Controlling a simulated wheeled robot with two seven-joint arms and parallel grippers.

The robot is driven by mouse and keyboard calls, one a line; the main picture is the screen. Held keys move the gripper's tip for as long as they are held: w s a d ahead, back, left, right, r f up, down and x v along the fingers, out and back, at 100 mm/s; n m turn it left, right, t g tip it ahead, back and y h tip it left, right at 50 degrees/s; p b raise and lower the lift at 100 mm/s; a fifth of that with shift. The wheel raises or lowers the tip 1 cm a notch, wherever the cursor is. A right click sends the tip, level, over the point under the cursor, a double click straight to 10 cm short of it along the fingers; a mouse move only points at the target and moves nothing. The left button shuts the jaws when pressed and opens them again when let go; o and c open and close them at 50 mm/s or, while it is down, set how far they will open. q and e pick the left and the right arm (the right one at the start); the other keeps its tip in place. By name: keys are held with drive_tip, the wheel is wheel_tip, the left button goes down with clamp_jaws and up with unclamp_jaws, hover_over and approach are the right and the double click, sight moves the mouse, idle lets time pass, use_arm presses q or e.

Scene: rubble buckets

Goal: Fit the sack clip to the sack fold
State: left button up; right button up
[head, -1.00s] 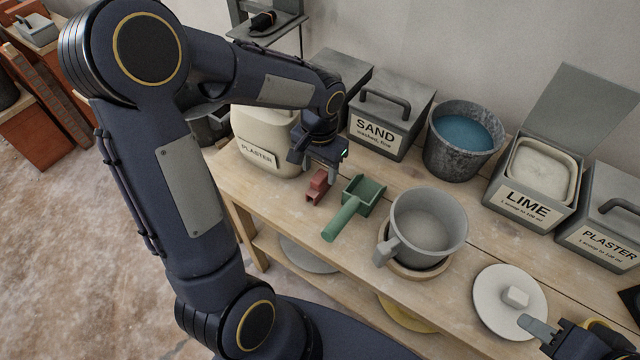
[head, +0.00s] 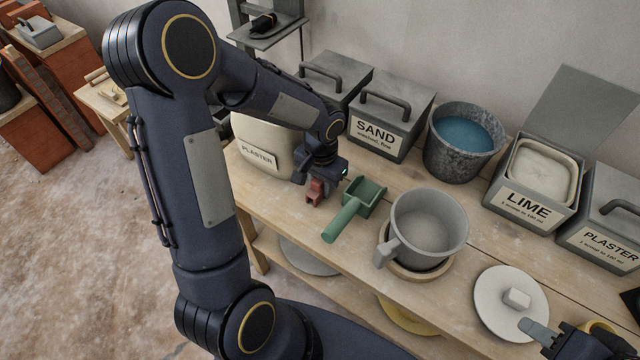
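The red sack clip (head: 315,194) sits on the workbench, left of the green scoop. The cream plaster sack (head: 258,156) stands behind it at the bench's left end, partly hidden by my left arm; its fold at the top is hidden. My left gripper (head: 319,186) points down at the clip, with its fingers at the clip's upper part. Whether they press on it cannot be made out.
The green scoop (head: 352,207) lies close to the right of the clip. A grey mug-like pot (head: 428,225) stands further right, with a white round lid (head: 510,303) beyond it. The sand box (head: 385,123), a bucket of blue liquid (head: 462,140) and the lime box (head: 529,207) line the back.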

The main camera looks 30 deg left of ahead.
use_arm(q)
drive_tip(key=shift+c, duration=1)
drive_tip(key=shift+r, duration=0.65)
wheel_tip(320, 180, up, 2)
drive_tip(key=shift+d+r, duration=0.1)
drive_tip(key=shift+r, duration=0.1)
drive_tip(key=s+d+r, duration=0.6)
drive_tip(key=s, duration=0.1)
drive_tip(key=s+d+r, duration=0.3)
drive_tip(key=shift+s+r+p, duration=0.15)
drive_tip(key=shift+s+p, duration=0.2)
